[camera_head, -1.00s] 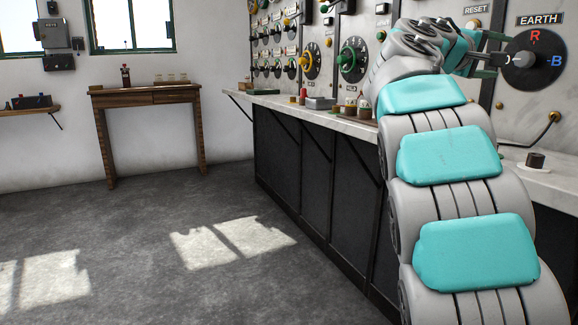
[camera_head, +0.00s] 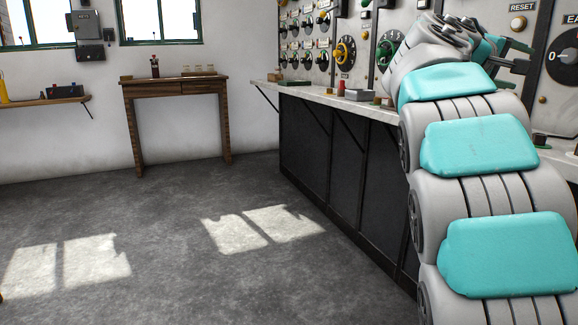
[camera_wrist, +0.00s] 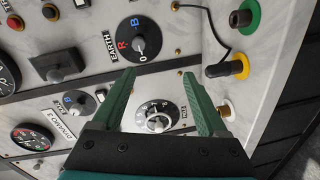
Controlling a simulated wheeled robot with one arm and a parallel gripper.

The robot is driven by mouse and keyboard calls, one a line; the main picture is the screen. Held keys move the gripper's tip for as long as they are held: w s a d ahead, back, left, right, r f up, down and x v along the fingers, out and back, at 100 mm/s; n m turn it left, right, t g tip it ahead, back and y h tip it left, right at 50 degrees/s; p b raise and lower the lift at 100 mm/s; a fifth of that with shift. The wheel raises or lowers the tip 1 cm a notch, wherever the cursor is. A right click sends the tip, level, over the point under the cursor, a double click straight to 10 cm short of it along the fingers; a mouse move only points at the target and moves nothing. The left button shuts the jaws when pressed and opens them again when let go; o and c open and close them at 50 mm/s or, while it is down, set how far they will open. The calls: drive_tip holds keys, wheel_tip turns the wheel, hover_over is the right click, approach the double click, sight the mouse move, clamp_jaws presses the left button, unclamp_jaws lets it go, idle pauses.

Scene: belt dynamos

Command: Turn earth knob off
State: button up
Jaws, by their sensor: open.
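The earth knob is a black round dial (camera_head: 568,58) cut off at the right edge of the head view, with a "0" on its left side. In the wrist view the dial (camera_wrist: 139,40) shows whole, marked R, B and 0, beside its EARTH label. Which mark its handle points to I cannot tell for sure. My gripper (camera_head: 524,57) is open and empty, to the left of the dial and apart from it. In the wrist view my gripper's green fingers (camera_wrist: 152,72) are spread, with the earth dial beyond their tips.
A cable with a yellow-ringed plug (camera_wrist: 228,68) and a green-ringed socket (camera_wrist: 245,16) are at the right. The counter (camera_head: 268,83) runs below the panel. A wooden table (camera_head: 175,86) stands at the back; the floor (camera_head: 170,210) at left is clear.

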drive_tip(key=s+a+f+g+y+p, duration=0.1)
drive_tip(key=s+a+f+y, duration=0.3)
drive_tip(key=f, duration=0.5)
drive_tip(key=s+a+f+g+y+p, duration=0.1)
drive_tip(key=s+a+f+y, duration=0.15)
drive_tip(key=s+f, duration=0.45)
drive_tip(key=s+a+f+g+y, duration=0.1)
drive_tip(key=s+a+f+y, duration=0.2)
drive_tip(key=f, duration=0.8)
drive_tip(key=s+a+f+m+g+y+p, duration=0.1)
drive_tip(key=s+a+f+g+y, duration=0.1)
drive_tip(key=s+a+f, duration=0.7)
drive_tip(key=s+a+f+g+y+p, duration=0.1)
drive_tip(key=s+a+f+g+y, duration=0.2)
drive_tip(key=s+a+f, duration=0.6)
drive_tip(key=s+a+y, duration=0.1)
drive_tip(key=s+a, duration=0.1)
drive_tip(key=s, duration=0.6)
drive_tip(key=shift+a+m, duration=0.25)
drive_tip(key=shift+m, duration=0.15)
drive_tip(key=shift+f, duration=0.1)
